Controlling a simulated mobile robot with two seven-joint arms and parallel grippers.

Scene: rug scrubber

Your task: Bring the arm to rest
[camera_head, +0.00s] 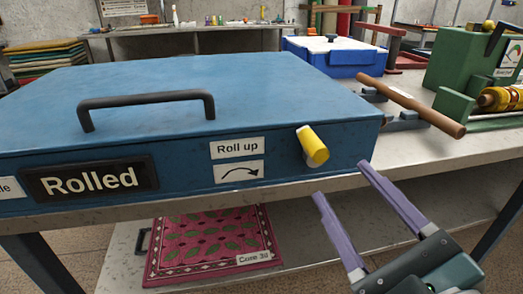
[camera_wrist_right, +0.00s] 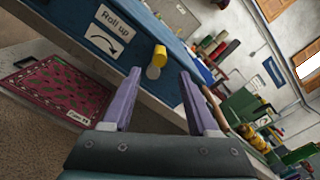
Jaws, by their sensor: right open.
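My right gripper (camera_head: 344,213) is open and empty in front of the table's front edge, below and to the right of the yellow knob. Its two purple fingers also show in the right wrist view (camera_wrist_right: 158,98), spread apart with the yellow knob (camera_wrist_right: 159,55) beyond them. The blue machine (camera_head: 250,95) has a black handle on its lid, a "Rolled" sign (camera_head: 90,180) and a "Roll up" label (camera_head: 238,148). The yellow knob (camera_head: 313,146) sticks out from its front, apart from the gripper. My left gripper is not in view.
The grey table (camera_head: 440,150) carries the machine. A wooden roller (camera_head: 410,105), a blue box (camera_head: 335,58) and a green machine (camera_head: 470,65) stand to the right and back. A pink rug (camera_head: 210,240) lies on the lower shelf. Space in front of the table looks free.

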